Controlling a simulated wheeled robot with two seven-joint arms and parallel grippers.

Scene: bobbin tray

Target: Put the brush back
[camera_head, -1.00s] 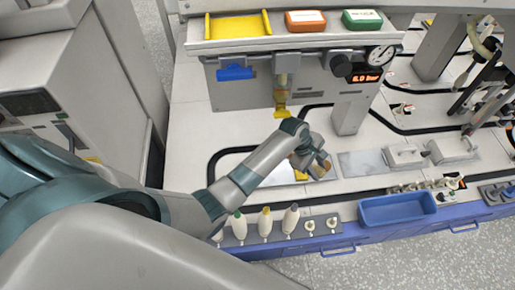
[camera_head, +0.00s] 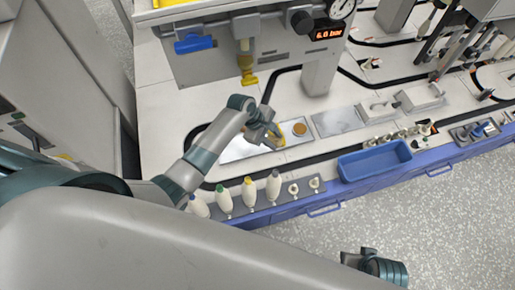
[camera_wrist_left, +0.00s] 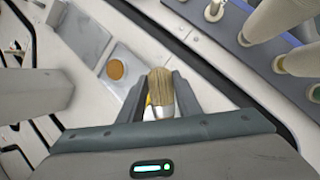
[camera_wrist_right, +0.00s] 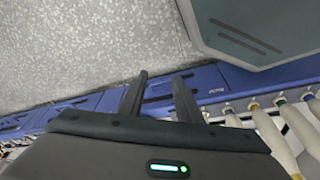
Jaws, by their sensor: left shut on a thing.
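My left gripper (camera_head: 272,134) is shut on a brush. The brush's tan bristles (camera_wrist_left: 159,86) and pale metal collar show between the fingers in the left wrist view, pointing away from the palm; its handle is mostly hidden. The gripper is over a shiny metal plate (camera_head: 236,150), left of a round amber disc (camera_head: 300,129) on it. The disc also shows in the left wrist view (camera_wrist_left: 116,69), beside the fingers and apart from them. My right gripper (camera_wrist_right: 158,97) is open and empty, with its fingers apart, near the blue front edge of the bench.
White cones with coloured tips (camera_head: 249,192) stand in a grey rack (camera_head: 262,214) at the front. A blue tray (camera_head: 375,164) lies to the right. A yellow nozzle (camera_head: 248,77) hangs behind my left gripper, below the panel with a gauge. Black tracks cross the white bench.

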